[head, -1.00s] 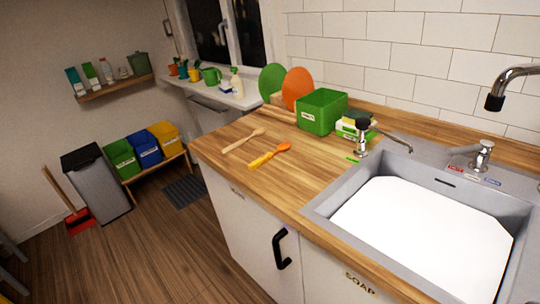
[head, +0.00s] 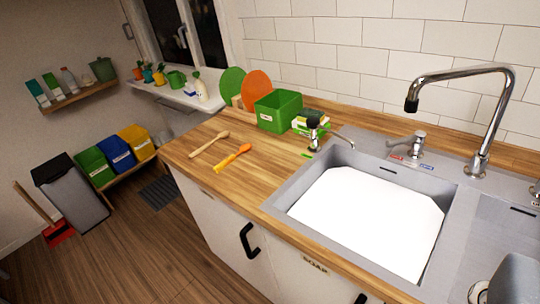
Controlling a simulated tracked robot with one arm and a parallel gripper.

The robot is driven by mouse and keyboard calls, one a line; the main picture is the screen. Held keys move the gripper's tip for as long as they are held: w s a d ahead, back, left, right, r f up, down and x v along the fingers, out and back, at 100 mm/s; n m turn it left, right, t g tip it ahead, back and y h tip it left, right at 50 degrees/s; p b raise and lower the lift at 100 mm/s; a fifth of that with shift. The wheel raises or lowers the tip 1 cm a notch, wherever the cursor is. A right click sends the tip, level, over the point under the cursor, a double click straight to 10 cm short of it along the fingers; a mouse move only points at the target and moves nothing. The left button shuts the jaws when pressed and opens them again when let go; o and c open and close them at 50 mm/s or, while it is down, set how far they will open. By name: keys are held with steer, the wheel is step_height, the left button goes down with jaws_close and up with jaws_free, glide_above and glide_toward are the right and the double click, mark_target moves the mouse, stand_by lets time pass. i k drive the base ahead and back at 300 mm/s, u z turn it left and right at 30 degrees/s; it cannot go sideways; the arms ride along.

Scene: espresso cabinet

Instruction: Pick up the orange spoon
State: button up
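The orange spoon (head: 231,158) lies flat on the wooden counter (head: 205,174), left of the sink. Its darker orange bowl points up and right, and its yellower handle points down and left towards the counter's front edge. A plain wooden spoon (head: 209,145) lies beside it on the left, roughly parallel and apart from it. I cannot make out my gripper in this view.
The sink (head: 362,214) with a tall tap (head: 511,88) is at right. A green box (head: 277,110), a sponge and a dispenser (head: 314,130) stand behind the spoon. Cabinet doors with black handles (head: 249,240) are below. A dark object (head: 515,279) shows at lower right.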

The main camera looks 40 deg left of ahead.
mark_target(244, 147)
steer(key=z, duration=2.45)
steer(key=k, duration=2.6)
steer(key=u, duration=2.05)
steer(key=i, duration=0.25)
steer(key=u, duration=0.4)
